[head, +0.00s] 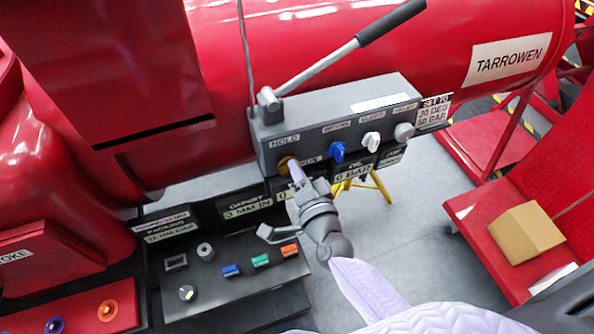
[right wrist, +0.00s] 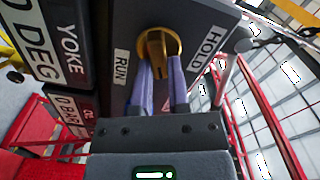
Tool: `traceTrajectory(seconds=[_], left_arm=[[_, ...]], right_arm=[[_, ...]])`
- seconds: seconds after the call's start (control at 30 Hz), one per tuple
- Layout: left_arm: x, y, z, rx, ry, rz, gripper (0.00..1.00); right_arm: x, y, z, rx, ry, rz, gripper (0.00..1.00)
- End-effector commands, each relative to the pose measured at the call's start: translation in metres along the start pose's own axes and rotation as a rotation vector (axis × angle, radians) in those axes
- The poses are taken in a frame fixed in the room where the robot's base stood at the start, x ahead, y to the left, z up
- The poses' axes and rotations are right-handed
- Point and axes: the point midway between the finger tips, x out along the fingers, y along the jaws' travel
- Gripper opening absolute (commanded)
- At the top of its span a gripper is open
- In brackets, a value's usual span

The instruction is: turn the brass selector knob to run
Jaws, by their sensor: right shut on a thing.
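The brass selector knob (head: 287,163) sits at the left end of the grey valve box's front, near a HOLD label (head: 285,141) and a partly hidden RUN label (head: 311,158). My right gripper (head: 297,174) reaches it from below. In the right wrist view the knob (right wrist: 157,43) has a round brass base and a raised bar. My two lilac fingers (right wrist: 160,80) are shut on the bar, one on each side. The RUN label (right wrist: 121,68) is left of the knob and the HOLD label (right wrist: 206,50) right. The bar stands between them; its pointing end is unclear. My left gripper is not in view.
The grey box (head: 340,128) also carries a blue knob (head: 338,151), a white knob (head: 371,141) and a grey knob (head: 404,131). A long black-handled lever (head: 391,20) rises above it. A console with coloured buttons (head: 260,260) lies below left. A cardboard box (head: 525,238) rests at right.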

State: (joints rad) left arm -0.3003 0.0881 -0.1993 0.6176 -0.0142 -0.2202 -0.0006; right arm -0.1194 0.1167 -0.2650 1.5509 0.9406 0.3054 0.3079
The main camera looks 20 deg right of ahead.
Motion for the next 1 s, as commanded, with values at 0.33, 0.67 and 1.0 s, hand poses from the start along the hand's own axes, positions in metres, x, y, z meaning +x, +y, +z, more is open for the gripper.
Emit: traceTrajectory(seconds=[0.33,0.67,1.0], left_arm=[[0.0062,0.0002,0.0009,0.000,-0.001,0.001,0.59],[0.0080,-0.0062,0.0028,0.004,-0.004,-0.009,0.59],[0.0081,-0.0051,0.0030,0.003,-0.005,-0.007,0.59]], right_arm=[[-0.0003,0.0037,0.0005,0.221,0.000,0.002,0.00],[-0.0004,0.0042,0.0006,0.313,0.000,0.002,0.00],[-0.0004,0.0042,0.0007,0.324,0.000,0.002,0.00]])
